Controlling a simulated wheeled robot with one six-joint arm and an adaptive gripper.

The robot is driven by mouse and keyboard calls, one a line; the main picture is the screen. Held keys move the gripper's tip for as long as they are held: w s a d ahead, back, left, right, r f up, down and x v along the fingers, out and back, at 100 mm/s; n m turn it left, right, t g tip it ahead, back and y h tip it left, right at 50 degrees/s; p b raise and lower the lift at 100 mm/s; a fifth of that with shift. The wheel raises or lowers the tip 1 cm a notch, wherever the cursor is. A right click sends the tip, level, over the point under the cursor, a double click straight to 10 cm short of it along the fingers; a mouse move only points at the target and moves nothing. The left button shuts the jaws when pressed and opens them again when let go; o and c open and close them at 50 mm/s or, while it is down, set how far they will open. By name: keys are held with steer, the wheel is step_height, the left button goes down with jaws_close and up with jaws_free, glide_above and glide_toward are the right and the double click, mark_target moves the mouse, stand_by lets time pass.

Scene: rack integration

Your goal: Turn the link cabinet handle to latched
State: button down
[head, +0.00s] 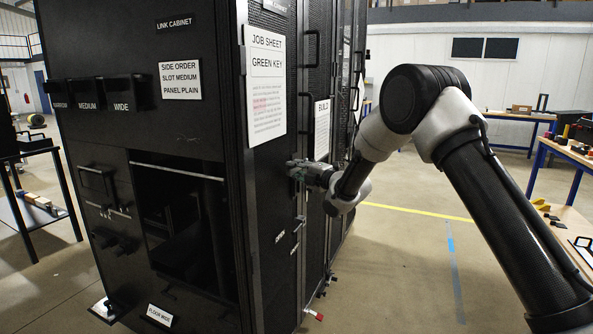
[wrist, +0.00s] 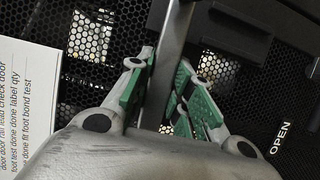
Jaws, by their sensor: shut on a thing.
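The link cabinet (head: 185,120) is a tall black cabinet at the left of the head view, with a "LINK CABINET" label on one face. My gripper (head: 299,172) is at its perforated door, at about mid height. In the wrist view my gripper (wrist: 164,85) has its green-padded fingers on both sides of a dark bar-shaped handle (wrist: 173,35), shut on it. The bar runs upright, slightly tilted, in that view. Its lower end is hidden behind the gripper. An "OPEN" label (wrist: 280,138) is on the door to the right of the handle.
A job sheet (head: 265,85) naming a green key is on the door. A "BUILD" sheet (head: 322,129) is on the panel beyond. Workbenches (head: 565,150) with parts stand at the right. A side table (head: 35,215) stands at the left. The floor right of the cabinet is clear.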

steer(key=shift+f, duration=0.1)
steer(key=w+d+f+n+y, duration=0.1)
steer(key=w+f+n+y, duration=0.2)
steer(key=f+n, duration=0.3)
steer(key=shift+f+n+y, duration=0.3)
steer(key=shift+n+y, duration=0.5)
steer(key=shift+n, duration=2)
steer(key=shift+d, duration=0.1)
steer(key=c, duration=1.3)
jaws_free()
steer(key=shift+o, duration=0.2)
steer(key=v, duration=1.2)
